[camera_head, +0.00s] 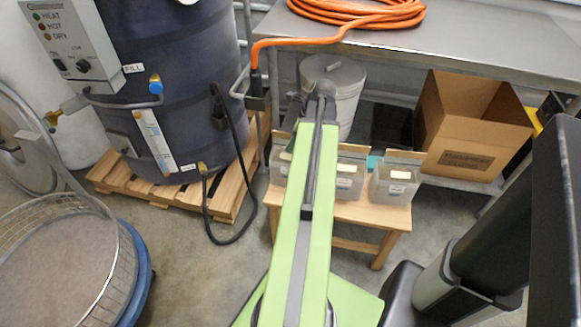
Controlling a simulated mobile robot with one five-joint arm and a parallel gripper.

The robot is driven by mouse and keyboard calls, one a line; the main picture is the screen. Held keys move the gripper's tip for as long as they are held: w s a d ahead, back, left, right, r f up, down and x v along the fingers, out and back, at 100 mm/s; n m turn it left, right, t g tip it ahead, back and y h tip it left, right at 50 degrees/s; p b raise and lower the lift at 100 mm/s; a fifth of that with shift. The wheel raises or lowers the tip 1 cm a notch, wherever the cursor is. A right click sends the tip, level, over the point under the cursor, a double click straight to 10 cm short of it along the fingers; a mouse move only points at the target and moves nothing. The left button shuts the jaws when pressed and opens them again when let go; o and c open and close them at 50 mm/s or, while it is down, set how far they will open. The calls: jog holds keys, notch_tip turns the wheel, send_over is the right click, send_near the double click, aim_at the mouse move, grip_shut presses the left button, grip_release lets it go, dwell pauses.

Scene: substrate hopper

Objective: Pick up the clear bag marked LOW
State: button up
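Clear bags with pale labels stand upright on a small wooden bench (350,214) under the metal table. One clear bag (394,186) is at the bench's right end. Another clear bag (348,188) is just right of my arm, and part of a further bag (279,170) shows left of my arm. The label writing is too small to read, so I cannot tell which is marked LOW. My green arm reaches forward over the bench and hides part of the bags. My gripper (316,96) is at the arm's far end, dark and small; its fingers cannot be made out.
A metal table (470,45) with an orange hose (350,14) overhangs the back. A white bucket (345,78) and cardboard box (470,125) sit beneath it. A dark drum (180,60) stands on a pallet (120,185) at left. A wire sieve (100,290) is lower left.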

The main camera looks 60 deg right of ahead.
grip_shut()
dwell(1.3)
